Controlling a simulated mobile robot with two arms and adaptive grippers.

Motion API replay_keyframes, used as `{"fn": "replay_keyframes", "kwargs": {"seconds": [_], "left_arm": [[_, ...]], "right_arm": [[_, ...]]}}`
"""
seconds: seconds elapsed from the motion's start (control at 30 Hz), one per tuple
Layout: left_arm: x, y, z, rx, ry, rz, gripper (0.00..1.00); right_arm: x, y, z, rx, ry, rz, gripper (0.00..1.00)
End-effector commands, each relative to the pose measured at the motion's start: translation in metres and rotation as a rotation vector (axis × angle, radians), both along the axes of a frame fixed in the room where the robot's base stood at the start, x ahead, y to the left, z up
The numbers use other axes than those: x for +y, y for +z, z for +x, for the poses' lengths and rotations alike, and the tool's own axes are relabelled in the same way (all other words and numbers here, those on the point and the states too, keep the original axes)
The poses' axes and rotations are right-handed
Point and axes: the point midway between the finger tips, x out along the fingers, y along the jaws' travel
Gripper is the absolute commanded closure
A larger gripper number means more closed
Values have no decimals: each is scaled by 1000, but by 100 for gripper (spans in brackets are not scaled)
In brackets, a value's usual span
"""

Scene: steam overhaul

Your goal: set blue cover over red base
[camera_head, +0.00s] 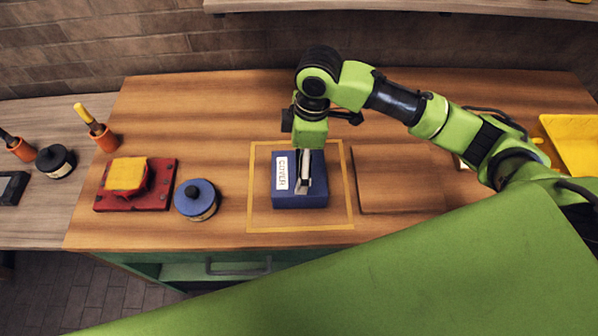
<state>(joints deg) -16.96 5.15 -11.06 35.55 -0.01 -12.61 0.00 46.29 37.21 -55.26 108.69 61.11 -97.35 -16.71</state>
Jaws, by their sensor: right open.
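The blue cover (315,200) is a box with a white label reading COVER. It sits inside a yellow outlined square on the wooden table. The red base (165,199) is a flat red plate at the left of the table, with a yellow block (126,173) on top of it. My right gripper (303,187) points down at the middle of the blue cover's top and is open. It hides part of the top, and I cannot tell whether its fingers touch the cover. My left gripper is not in view.
A round blue lidded container (204,205) stands between the red base and the cover. A flat wooden board (400,182) lies right of the square. A yellow tray (575,140) is at the far right. An orange holder (106,142) and a black tin (56,161) stand at the left.

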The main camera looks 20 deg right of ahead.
Motion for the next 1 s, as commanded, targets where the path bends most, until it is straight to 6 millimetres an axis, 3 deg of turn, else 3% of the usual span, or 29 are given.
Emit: {"fn": "replay_keyframes", "kwargs": {"seconds": [0.33, 0.6, 0.87, 1.0], "left_arm": [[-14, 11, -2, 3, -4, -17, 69], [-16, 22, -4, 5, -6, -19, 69], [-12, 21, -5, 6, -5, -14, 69], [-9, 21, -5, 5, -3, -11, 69]], "right_arm": [[2, -31, -2, 3, -2, -1, 0], [4, -68, -2, 1, -2, -2, 0], [5, -72, -2, -2, -1, -1, 0], [5, -72, -2, -2, -1, -1, 31]]}}
